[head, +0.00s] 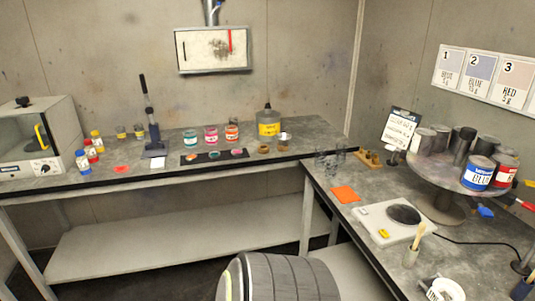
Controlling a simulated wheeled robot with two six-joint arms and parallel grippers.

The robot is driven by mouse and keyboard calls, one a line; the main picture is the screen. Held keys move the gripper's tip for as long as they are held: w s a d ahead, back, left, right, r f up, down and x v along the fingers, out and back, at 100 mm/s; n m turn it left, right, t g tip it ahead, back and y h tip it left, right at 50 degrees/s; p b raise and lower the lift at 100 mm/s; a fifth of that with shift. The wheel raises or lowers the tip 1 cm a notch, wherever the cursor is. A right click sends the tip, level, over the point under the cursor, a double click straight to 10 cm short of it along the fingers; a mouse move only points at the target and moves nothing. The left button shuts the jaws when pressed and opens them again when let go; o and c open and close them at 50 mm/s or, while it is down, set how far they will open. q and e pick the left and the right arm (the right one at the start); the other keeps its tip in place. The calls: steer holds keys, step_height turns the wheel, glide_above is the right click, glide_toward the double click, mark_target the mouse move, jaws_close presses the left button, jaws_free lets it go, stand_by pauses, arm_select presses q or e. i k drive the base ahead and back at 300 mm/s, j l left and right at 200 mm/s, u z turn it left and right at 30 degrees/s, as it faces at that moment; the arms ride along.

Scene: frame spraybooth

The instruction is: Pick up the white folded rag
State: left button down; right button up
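I cannot clearly make out a white folded rag. A small flat white piece (157,163) lies at the base of the lever press on the back bench; it is too small to tell what it is. A rounded white item (443,289) with dark marks sits at the bottom edge of the right bench, partly cut off, and I cannot tell if it is cloth. An orange cloth-like square (345,194) lies flat on the right bench. Neither of my grippers is in view.
The back bench (90,186) holds jars, bottles, a lever press (150,115) and a white oven-like box (40,140). The right bench holds a scale (386,226) and a round turntable (438,180) with cans. A grey ribbed cylinder (285,277) stands at the bottom.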

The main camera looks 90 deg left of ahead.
mark_target(158, 163)
steer(key=u, duration=3.6)
steer(key=i+l, duration=0.25)
steer(key=i, duration=0.15)
steer(key=i+l, duration=0.2)
steer(key=i, duration=0.2)
